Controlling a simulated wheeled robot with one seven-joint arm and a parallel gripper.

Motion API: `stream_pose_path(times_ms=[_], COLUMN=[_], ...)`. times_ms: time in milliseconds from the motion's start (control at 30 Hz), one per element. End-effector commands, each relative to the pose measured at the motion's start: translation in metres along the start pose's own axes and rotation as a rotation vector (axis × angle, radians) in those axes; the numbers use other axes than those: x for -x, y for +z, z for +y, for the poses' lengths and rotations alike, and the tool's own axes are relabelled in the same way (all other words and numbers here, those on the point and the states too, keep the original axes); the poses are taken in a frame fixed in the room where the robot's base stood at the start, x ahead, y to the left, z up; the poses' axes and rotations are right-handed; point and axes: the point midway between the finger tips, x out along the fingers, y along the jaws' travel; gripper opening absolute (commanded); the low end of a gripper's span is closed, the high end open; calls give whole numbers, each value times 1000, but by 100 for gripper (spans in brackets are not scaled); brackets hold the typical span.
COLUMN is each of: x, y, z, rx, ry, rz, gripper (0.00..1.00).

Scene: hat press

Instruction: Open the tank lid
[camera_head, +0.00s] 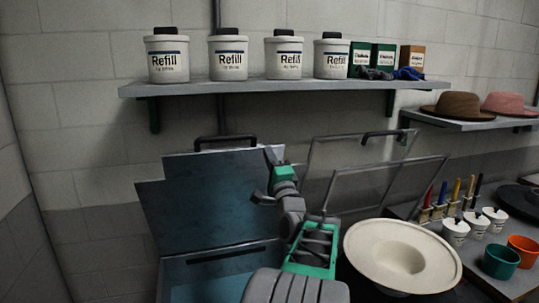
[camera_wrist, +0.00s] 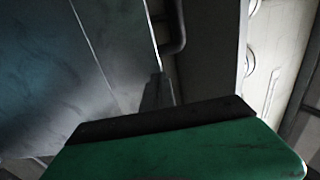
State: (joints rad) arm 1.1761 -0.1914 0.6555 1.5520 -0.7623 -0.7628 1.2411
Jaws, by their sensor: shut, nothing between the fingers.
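The tank (camera_head: 205,283) is a blue-grey metal box at the lower left of the head view, with a dark slot near its top. Its lid (camera_head: 205,200) appears raised and leaning back above it, with a dark bar handle (camera_head: 224,138) at the top edge. My gripper (camera_head: 265,178) is shut and empty at the lid's right side; I cannot tell whether it touches the lid. In the wrist view, a blue-grey panel (camera_wrist: 60,75) fills the left and a dark bent bar (camera_wrist: 178,28) shows behind. My green gripper body covers the bottom.
A second frame-like lid (camera_head: 385,180) with a handle stands to the right. A cream hat (camera_head: 405,257) lies at the lower right, near paint cups and brushes. A wall shelf (camera_head: 285,87) above holds Refill tubs (camera_head: 228,58). Bare wall is at left.

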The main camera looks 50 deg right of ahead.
Motion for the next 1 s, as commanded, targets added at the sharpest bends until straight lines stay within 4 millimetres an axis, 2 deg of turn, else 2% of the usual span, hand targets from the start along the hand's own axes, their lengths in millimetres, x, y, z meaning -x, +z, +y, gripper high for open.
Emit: stream_pose_path(times_ms=[167,367,500,567,1000], x=[-5,-45,-73,-80,-83], y=[0,1,1,1,0], z=[-3,-12,-7,-4,2], rx=[0,0,0,0,0], ry=[6,74,131,147,159], rz=[-1,-3,-3,-3,-1], gripper=[0,0,0,0,0])
